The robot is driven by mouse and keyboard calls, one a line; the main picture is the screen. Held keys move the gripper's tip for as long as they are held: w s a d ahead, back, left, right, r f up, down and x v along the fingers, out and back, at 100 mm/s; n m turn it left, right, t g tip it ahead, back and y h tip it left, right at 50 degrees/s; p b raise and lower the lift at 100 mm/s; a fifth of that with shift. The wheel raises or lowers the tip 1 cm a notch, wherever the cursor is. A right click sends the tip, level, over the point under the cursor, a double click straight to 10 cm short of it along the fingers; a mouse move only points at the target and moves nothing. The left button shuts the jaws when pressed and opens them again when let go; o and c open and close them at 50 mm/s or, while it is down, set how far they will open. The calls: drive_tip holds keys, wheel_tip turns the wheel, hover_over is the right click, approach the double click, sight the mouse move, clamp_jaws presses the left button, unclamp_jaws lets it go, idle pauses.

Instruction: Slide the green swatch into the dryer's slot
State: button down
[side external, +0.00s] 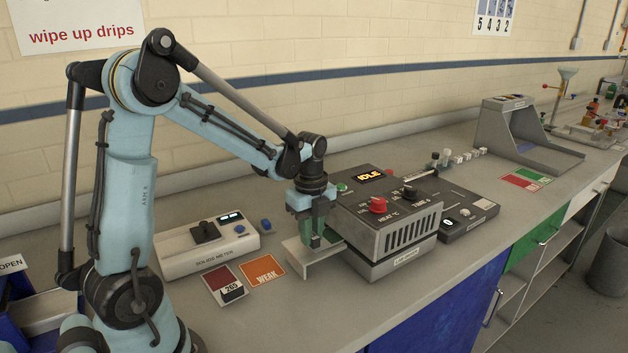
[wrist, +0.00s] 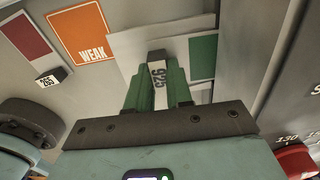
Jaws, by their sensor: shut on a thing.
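My gripper (side external: 316,241) is shut on the small numbered block of the green swatch. In the wrist view the block (wrist: 158,76) sits between the two green fingers of my gripper (wrist: 159,72). The green swatch (wrist: 203,57) shows to the right of the fingers, on the side toward the dryer. The dryer (side external: 400,238) is a grey box with a vented front, knobs on top and a lit display reading IDLE. A pale ledge (side external: 303,259) juts from its left side, below my gripper. The slot opening is hidden, so I cannot tell whether the swatch's edge is inside it.
A red swatch (side external: 227,281) with a block marked 265 and an orange WEAK card (side external: 263,272) lie left of the ledge. A white meter box (side external: 207,245) stands behind them. A dark device (side external: 460,211) stands right of the dryer. The bench front edge is clear.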

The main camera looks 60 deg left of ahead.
sight(326, 237)
drive_tip(key=shift+w, duration=0.45)
drive_tip(key=shift+w, duration=1.1)
drive_tip(key=shift+w, duration=0.25)
drive_tip(key=c, duration=0.9)
unclamp_jaws()
drive_tip(key=shift+c, duration=0.2)
drive_tip(key=shift+w, duration=0.1)
